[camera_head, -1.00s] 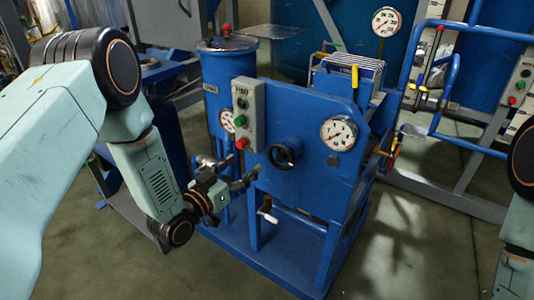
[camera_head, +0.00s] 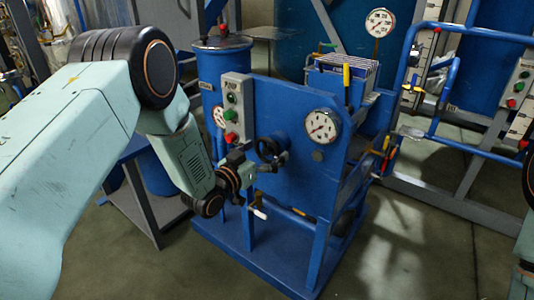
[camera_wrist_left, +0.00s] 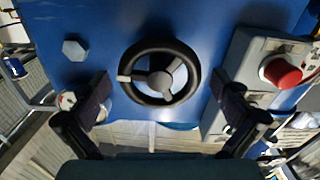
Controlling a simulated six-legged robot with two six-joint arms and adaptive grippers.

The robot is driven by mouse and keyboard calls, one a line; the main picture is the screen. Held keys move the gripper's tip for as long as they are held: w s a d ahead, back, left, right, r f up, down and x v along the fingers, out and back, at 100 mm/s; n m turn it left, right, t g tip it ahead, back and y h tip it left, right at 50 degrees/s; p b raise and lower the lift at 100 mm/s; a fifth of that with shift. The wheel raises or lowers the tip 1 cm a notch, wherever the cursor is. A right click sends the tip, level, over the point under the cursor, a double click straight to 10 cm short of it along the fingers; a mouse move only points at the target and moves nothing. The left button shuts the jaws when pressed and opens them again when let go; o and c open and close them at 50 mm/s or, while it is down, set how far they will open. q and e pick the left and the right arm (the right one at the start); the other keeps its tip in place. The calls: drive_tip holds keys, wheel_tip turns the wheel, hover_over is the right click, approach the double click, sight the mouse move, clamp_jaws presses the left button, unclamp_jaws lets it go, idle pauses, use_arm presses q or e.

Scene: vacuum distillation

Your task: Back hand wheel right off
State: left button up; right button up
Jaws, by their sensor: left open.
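The black three-spoked hand wheel (camera_head: 268,147) is on the blue front panel of the machine, left of a white gauge. In the left wrist view the hand wheel (camera_wrist_left: 160,72) faces me, with a small light knob on its left rim. My left gripper (camera_head: 261,160) is just in front of it and partly covers it in the head view. In the left wrist view the fingers of my left gripper (camera_wrist_left: 161,90) are spread wide, one on each side of the wheel, with gaps to its rim. My right gripper is out of view.
A grey button box (camera_head: 237,108) stands left of the wheel, close to one finger; its red button (camera_wrist_left: 281,72) shows in the left wrist view. A pressure gauge (camera_head: 322,126) is at right. A white-handled valve (camera_head: 258,213) sits below. Open floor lies in front.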

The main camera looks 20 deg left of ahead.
use_arm(q)
drive_tip(key=shift+c, duration=0.7)
drive_tip(key=c, duration=1)
drive_tip(key=shift+n, duration=0.4)
